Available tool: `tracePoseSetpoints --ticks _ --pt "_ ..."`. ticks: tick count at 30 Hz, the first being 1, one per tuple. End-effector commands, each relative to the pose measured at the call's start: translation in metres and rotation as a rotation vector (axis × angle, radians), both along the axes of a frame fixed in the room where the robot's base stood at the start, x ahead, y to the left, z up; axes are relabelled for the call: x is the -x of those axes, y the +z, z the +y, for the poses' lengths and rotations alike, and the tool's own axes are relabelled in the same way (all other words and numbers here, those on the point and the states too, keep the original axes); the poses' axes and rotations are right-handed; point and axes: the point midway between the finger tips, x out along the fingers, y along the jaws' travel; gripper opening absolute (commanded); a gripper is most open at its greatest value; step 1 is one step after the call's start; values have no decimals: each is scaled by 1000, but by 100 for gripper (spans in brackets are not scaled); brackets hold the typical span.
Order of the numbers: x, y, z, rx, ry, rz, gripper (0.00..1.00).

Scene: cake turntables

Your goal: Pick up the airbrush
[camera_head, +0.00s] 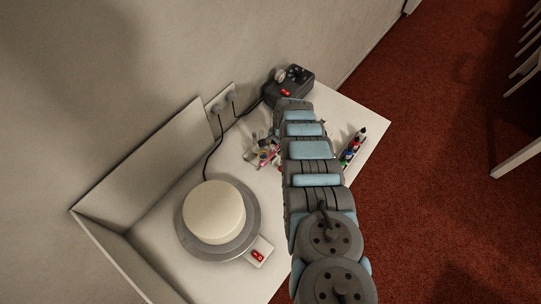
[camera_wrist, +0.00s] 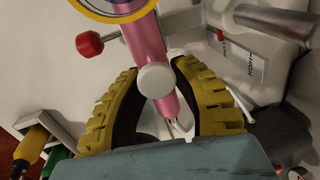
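In the wrist view a pink tube-shaped body (camera_wrist: 148,45), which looks like the airbrush, runs down between the two fingers. It has a pale round knob, and a yellow ring with a purple inside is at its top. My gripper (camera_wrist: 155,68) has yellow ribbed fingers with dark inner pads, one on each side of the pink body. The fingers stand apart; I cannot tell whether either touches it. In the head view my arm hides the gripper, and small coloured items (camera_head: 265,153) show to its left.
A cake (camera_head: 214,211) sits on a turntable (camera_head: 186,238) at the table's front left. A dark compressor-like box (camera_head: 291,84) stands at the back. Several coloured bottles (camera_head: 352,147) line the right edge. In the wrist view, a metal cylinder (camera_wrist: 270,22) and a red knob (camera_wrist: 89,43) are close to the fingers.

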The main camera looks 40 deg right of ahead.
Motion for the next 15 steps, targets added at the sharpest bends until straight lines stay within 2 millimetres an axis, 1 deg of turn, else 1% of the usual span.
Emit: tracePoseSetpoints --ticks 1,2,15 --pt "0 0 0 0 0 0 8" --pt "0 0 0 0 0 0 0" --pt "-1 3 0 0 1 0 0"
